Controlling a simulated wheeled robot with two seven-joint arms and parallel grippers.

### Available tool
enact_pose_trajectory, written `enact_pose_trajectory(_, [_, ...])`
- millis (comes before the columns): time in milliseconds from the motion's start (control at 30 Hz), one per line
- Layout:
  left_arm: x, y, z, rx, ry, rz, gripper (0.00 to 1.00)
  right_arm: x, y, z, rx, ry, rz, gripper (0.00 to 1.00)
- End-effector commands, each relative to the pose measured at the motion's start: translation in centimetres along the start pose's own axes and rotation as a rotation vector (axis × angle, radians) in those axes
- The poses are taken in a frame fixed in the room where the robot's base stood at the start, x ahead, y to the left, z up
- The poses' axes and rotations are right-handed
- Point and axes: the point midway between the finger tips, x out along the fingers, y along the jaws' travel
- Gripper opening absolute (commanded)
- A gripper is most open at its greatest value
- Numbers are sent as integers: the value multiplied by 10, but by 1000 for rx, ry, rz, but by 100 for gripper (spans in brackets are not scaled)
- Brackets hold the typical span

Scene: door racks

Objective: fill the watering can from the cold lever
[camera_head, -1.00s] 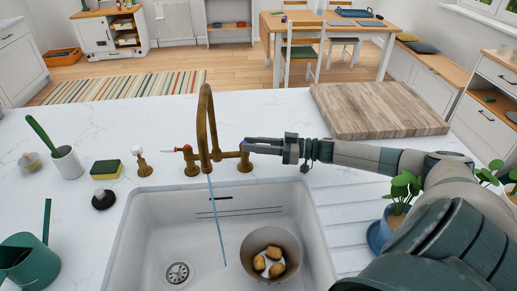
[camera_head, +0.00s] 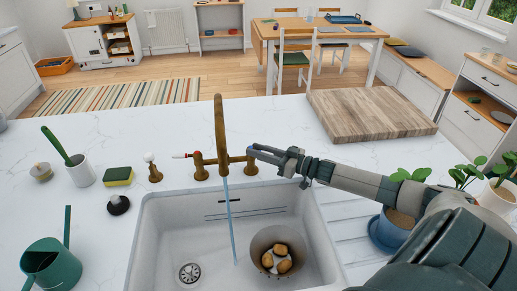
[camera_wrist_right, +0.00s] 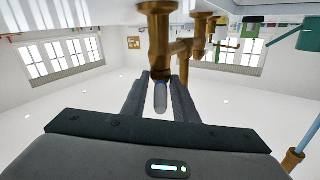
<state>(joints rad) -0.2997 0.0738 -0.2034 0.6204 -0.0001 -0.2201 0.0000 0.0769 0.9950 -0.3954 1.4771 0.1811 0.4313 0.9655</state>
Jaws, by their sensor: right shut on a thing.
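The teal watering can (camera_head: 53,264) stands on the counter left of the sink, cut by the bottom edge of the head view. The brass tap (camera_head: 220,120) stands behind the sink. A stream of water (camera_head: 230,215) falls from its spout into the sink. My right gripper (camera_head: 262,152) is at the tap's right side, shut on the blue-tipped cold lever. In the right wrist view the lever (camera_wrist_right: 160,97) lies between the two fingers. The red-tipped hot lever (camera_head: 182,156) on the left is free. My left gripper is out of view.
A pot of potatoes (camera_head: 252,256) sits in the right of the white sink (camera_head: 165,235). A sponge (camera_head: 118,176), a black stopper (camera_head: 118,204) and a brush pot (camera_head: 81,172) stand left. A wooden board (camera_head: 370,112) and potted plants are right.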

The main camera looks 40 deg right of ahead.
Motion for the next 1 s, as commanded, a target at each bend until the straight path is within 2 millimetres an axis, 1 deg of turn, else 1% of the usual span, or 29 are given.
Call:
enact_pose_trajectory(100, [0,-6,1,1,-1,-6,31,0,-1,0,0,2,-1,0])
enact_pose_trajectory(267, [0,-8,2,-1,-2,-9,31,0,-1,0,-1,2,-2,0])
enact_pose_trajectory(300, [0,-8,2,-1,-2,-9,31,0,-1,0,-1,2,-2,29])
enact_pose_trajectory(333, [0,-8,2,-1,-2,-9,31,0,-1,0,-1,2,-2,33])
enact_pose_trajectory(600, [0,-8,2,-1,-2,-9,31,0,0,0,-1,1,-1,33])
enact_pose_trajectory(767, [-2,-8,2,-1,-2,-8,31,-3,0,-1,-1,0,0,33])
enact_pose_trajectory(867, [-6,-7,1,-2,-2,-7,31,-9,0,-1,0,-1,0,33])
enact_pose_trajectory(1000, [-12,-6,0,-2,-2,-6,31,-23,0,-1,1,-2,1,33])
